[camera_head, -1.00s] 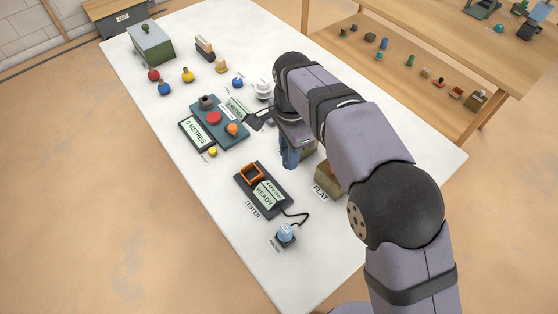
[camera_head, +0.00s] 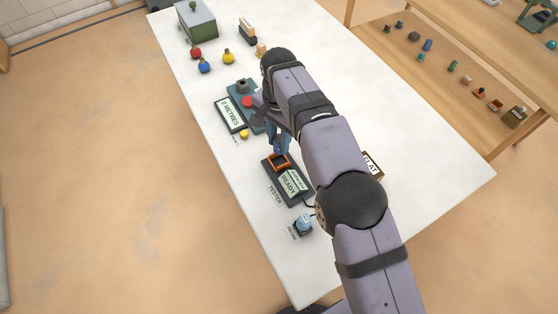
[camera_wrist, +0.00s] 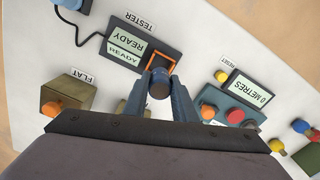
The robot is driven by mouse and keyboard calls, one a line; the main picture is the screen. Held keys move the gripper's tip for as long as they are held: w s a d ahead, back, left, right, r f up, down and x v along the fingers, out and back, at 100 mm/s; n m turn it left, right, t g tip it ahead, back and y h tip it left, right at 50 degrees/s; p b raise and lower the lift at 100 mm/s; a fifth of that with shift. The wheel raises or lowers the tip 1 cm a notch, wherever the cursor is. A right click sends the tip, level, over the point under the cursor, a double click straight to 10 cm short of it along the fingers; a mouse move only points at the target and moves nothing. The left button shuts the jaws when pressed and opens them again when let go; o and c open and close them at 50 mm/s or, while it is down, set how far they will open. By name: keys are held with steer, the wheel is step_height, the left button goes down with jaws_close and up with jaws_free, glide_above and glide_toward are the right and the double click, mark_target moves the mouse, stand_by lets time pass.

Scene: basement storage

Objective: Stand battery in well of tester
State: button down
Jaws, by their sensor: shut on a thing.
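The tester (camera_head: 290,193) is a dark slab with a "READY" screen and an orange square-rimmed well (camera_head: 271,164) at its far end. The tester (camera_wrist: 125,35) and the well's orange rim (camera_wrist: 177,68) also show in the wrist view. My gripper (camera_wrist: 166,92) is shut on the battery (camera_wrist: 158,86), a dark cylinder with a brownish end. In the wrist view the battery overlaps the well opening; its height over the well is hard to judge.
A "0 METRES" device (camera_head: 230,113) with red and orange knobs stands close beside the tester. A box labelled "FLAT" (camera_wrist: 68,97) sits on the other side. A blue-topped probe (camera_head: 303,222) is cabled to the tester. The table's near left is bare.

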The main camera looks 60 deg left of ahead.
mark_target(279, 138)
steer(key=r+n, duration=0.2)
steer(key=n, duration=0.1)
steer(key=shift+w+a, duration=0.1)
steer(key=shift+a, duration=0.3)
steer(key=shift+r+n, duration=0.45)
steer(key=shift+n, duration=0.45)
steer(key=shift+d+r+n, duration=0.1)
steer(key=shift+r+n, duration=0.1)
steer(key=shift+n, duration=0.8)
steer(key=n, duration=0.2)
steer(key=shift+d+n, duration=0.35)
steer(key=shift+n, duration=0.05)
steer(key=shift+f+n, duration=0.1)
steer(key=shift+n, duration=0.6)
steer(key=shift+f+p, duration=0.85)
steer(key=shift+f, duration=4.1)
steer(key=shift+f, duration=0.15)
steer(key=c, duration=1.5)
jaws_free()
steer(key=shift+o, duration=0.2)
